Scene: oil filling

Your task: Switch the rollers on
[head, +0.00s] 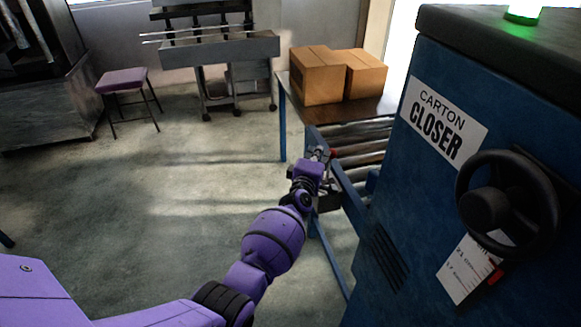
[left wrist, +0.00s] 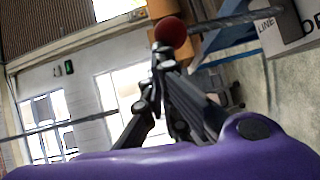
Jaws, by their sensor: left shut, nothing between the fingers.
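The rollers (head: 362,152) sit in a blue frame between the carton closer and a table. A red knob (head: 333,153) shows at the near end of the rollers; it looks like a dark red ball in the left wrist view (left wrist: 171,32). My left gripper (head: 319,154) is shut and empty, with its tips right by the red knob. In the left wrist view the fingertips (left wrist: 160,55) overlap the knob's lower edge; I cannot tell whether they touch it. A grey box (head: 328,196) is partly hidden behind my left wrist. My right gripper is not in view.
The blue carton closer (head: 385,215) with a black handwheel (head: 508,203) and a lit green lamp (head: 524,12) fills the right side. Two cardboard boxes (head: 318,78) stand on the table (head: 350,108). A purple stool (head: 123,82) stands at the left; open floor lies between.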

